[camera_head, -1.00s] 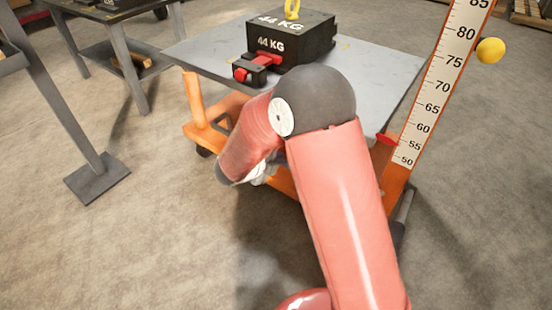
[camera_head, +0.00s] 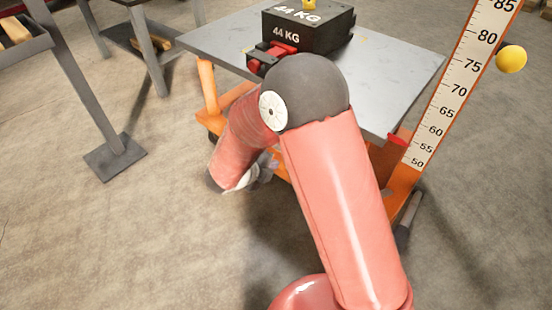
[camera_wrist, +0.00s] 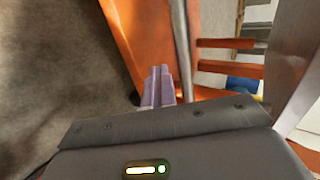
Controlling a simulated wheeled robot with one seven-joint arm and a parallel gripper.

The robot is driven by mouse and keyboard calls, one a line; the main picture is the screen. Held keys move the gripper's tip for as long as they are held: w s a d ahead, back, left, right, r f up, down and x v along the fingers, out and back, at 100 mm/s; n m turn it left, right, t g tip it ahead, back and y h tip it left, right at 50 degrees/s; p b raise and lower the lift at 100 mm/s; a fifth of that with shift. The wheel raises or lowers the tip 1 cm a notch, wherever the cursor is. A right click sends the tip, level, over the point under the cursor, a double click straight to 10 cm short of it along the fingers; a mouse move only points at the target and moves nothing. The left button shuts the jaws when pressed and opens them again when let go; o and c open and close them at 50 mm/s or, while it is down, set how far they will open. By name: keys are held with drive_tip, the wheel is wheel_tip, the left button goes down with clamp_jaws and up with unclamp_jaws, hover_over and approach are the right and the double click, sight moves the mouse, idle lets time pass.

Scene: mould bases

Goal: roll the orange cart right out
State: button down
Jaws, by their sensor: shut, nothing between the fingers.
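The orange cart (camera_head: 208,88) stands ahead with a flat grey top (camera_head: 405,75), an orange post at its left and a tall scale board (camera_head: 455,95) at its right. A black 44 KG block (camera_head: 310,30) with a red-and-black clamp-like part (camera_head: 270,57) sits on top. My gripper (camera_head: 262,172) is low at the cart's near side, partly hidden by my arm. In the wrist view its purple-grey fingertips (camera_wrist: 158,85) are together and empty, near a broad orange bar (camera_wrist: 140,40) of the cart. I cannot tell whether they touch it.
A grey metal table (camera_head: 95,85) with a floor plate (camera_head: 115,157) stands left of the cart, apart from it. A yellow ball (camera_head: 511,59) shows beside the scale board. The concrete floor in front and at lower left is clear.

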drive_tip(key=shift+s+a+r+p, duration=0.1)
drive_tip(key=shift+s+a+p, duration=0.25)
drive_tip(key=shift+s+a, duration=0.65)
drive_tip(key=shift+s+a+p, duration=0.3)
drive_tip(key=shift+s+a, duration=0.4)
drive_tip(key=shift+s, duration=0.5)
drive_tip(key=shift+s, duration=0.1)
drive_tip(key=s+a+p, duration=0.3)
drive_tip(key=s+a, duration=0.5)
drive_tip(key=s, duration=0.2)
drive_tip(key=shift+s+a, duration=0.3)
drive_tip(key=shift+s, duration=0.1)
drive_tip(key=c, duration=2.2)
unclamp_jaws()
drive_tip(key=c, duration=1.7)
unclamp_jaws()
drive_tip(key=shift+p+v, duration=0.5)
drive_tip(key=shift+v, duration=3.4)
